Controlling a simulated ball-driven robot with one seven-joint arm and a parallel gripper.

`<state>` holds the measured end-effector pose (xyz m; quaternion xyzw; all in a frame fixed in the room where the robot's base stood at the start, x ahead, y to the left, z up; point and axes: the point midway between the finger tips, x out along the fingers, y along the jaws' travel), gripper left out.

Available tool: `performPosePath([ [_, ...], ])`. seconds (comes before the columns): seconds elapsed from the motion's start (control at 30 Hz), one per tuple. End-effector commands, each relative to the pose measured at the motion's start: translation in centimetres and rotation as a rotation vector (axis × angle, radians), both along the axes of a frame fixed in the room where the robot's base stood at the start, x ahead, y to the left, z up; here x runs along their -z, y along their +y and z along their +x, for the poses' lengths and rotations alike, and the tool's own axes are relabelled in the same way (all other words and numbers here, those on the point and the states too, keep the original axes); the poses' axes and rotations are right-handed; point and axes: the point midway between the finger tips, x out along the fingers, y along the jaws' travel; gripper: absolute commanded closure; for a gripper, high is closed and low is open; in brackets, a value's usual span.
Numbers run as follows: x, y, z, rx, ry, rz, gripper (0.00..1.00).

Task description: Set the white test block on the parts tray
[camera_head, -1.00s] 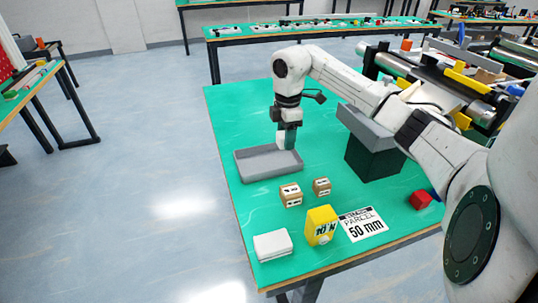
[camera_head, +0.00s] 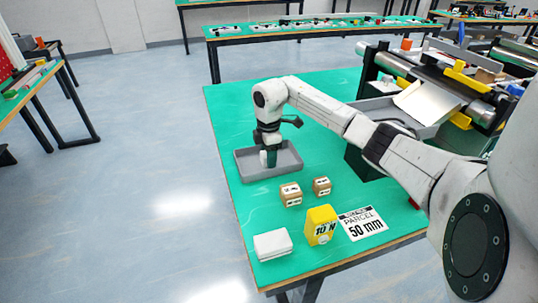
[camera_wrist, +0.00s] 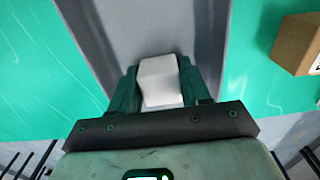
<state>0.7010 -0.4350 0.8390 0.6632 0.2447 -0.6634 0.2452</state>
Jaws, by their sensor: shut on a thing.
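My gripper (camera_head: 269,158) points down over the grey parts tray (camera_head: 270,176), inside its outline. It is shut on the white test block (camera_wrist: 161,80), which sits between the green fingers in the wrist view. In the head view the block is small and partly hidden by the fingers. In the wrist view the tray's grey floor (camera_wrist: 150,30) lies behind the block. I cannot tell whether the block touches the tray floor.
Two small cardboard boxes (camera_head: 291,195) (camera_head: 322,187) stand in front of the tray. A yellow 10 N block (camera_head: 321,226), a white box (camera_head: 272,245) and a 50 mm parcel card (camera_head: 362,224) lie nearer.

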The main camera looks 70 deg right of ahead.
Motion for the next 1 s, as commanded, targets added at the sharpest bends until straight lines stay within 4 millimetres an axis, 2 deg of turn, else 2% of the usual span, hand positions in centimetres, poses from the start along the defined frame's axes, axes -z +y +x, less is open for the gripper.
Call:
performPosePath([
  [0.17, 0.2, 0.0, 0.0, 0.001, 0.001, 0.001, 0.84],
  [0.2, 0.3, 0.0, 0.0, 0.001, 0.001, 0.001, 0.52],
  [0.43, 0.2, 0.0, 0.0, 0.0, 0.0, 0.0, 0.3],
  [0.77, -0.1, 0.0, 0.0, 0.0, -0.001, -0.001, 0.28],
  [0.87, -1.2, -0.1, 0.0, 0.0, 0.0, -0.003, 0.28],
  [1.0, -3.8, -0.2, 0.0, 0.0, -0.001, -0.004, 0.28],
])
